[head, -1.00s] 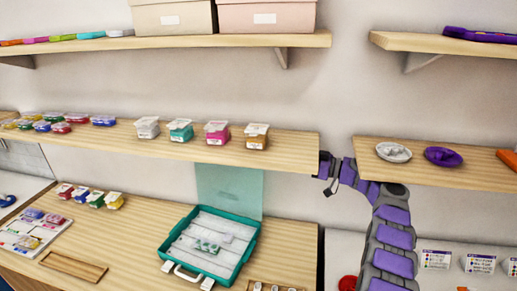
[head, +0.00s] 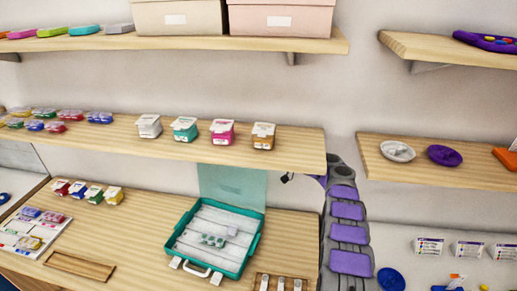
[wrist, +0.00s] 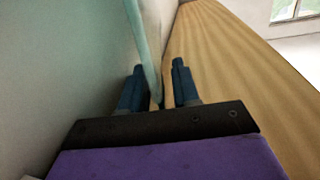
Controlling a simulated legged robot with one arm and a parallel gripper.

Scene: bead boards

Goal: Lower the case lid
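A teal case (head: 251,243) stands open on the lower wooden counter, its white handle toward the front. Its translucent teal lid (head: 232,184) stands upright at the back of the case. A small white piece and a patterned strip lie inside. My gripper (head: 287,178) is just right of the lid's right edge, under the middle shelf. In the wrist view, my gripper's two blue fingers (wrist: 158,88) are apart. The lid's edge (wrist: 146,40) runs into the space between them, closer to the left finger, with a gap to the right finger.
The middle shelf (head: 200,142), carrying several small lidded boxes, overhangs the lid and my gripper. A wooden tray (head: 79,266) and a slotted rack (head: 281,283) lie on the counter beside the case. The counter right of the case is mostly clear.

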